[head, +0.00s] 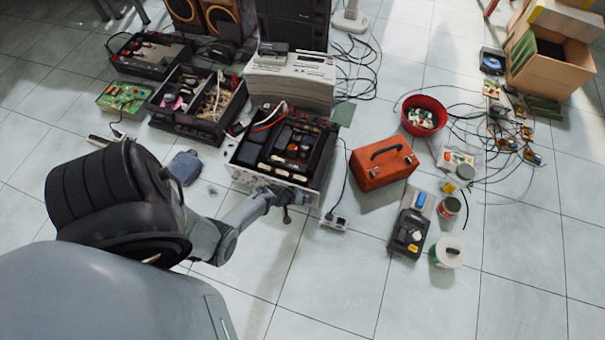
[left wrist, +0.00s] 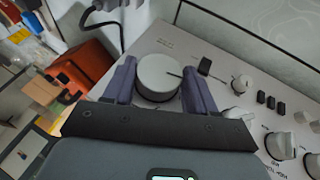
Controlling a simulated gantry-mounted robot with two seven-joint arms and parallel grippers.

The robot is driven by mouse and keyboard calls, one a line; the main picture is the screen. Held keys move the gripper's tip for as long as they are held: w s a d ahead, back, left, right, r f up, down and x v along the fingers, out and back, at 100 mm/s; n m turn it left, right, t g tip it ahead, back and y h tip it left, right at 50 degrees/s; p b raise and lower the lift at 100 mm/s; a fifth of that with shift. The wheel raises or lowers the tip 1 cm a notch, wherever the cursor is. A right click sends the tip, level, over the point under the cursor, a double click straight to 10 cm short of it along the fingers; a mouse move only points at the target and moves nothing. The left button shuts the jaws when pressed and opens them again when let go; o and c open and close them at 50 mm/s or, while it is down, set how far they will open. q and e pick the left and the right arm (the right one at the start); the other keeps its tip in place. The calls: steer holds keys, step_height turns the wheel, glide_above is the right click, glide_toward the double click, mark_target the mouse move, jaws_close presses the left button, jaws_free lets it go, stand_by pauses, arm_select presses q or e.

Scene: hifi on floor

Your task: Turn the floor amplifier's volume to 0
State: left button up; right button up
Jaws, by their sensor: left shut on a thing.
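The floor amplifier (head: 318,165) lies with its top open and its insides showing; its pale front panel faces me. In the left wrist view the panel (left wrist: 222,88) carries a large round silver knob (left wrist: 156,74) with a dark pointer line aimed toward the right finger. My left gripper (head: 287,197) is at the right part of the front panel. In the wrist view its two fingers (left wrist: 158,88) stand on either side of the large knob, shut on it. In the head view the gripper hides the knob. My right gripper is not in view.
Smaller knobs (left wrist: 280,145) and black buttons (left wrist: 271,101) sit beside the large knob. An orange toolbox (head: 383,165) stands right of the amplifier, with a small power strip (head: 334,222) nearer. Open devices (head: 200,105) and cables crowd the back left. The front floor is mostly clear.

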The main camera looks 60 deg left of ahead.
arm_select(q)
steer(key=shift+s+a+f+n+t+h+b, duration=0.15)
steer(key=shift+n+t+h+b, duration=0.1)
steer(key=shift+t+h+b, duration=0.55)
steer(key=shift+s+a+f+n+t+h+b, duration=0.1)
steer(key=shift+f+n+t+h+b, duration=0.1)
steer(key=shift+t+h+b, duration=0.55)
steer(key=shift+s+a+f+n+t+h+b, duration=0.1)
steer(key=shift+n+t+h+b, duration=0.25)
steer(key=shift+t+b, duration=0.6)
steer(key=shift+h+b, duration=0.3)
steer(key=shift+b, duration=0.1)
steer(key=o, duration=1.1)
steer(key=shift+d, duration=0.1)
steer(key=shift+c, duration=0.2)
steer(key=shift+r, duration=0.1)
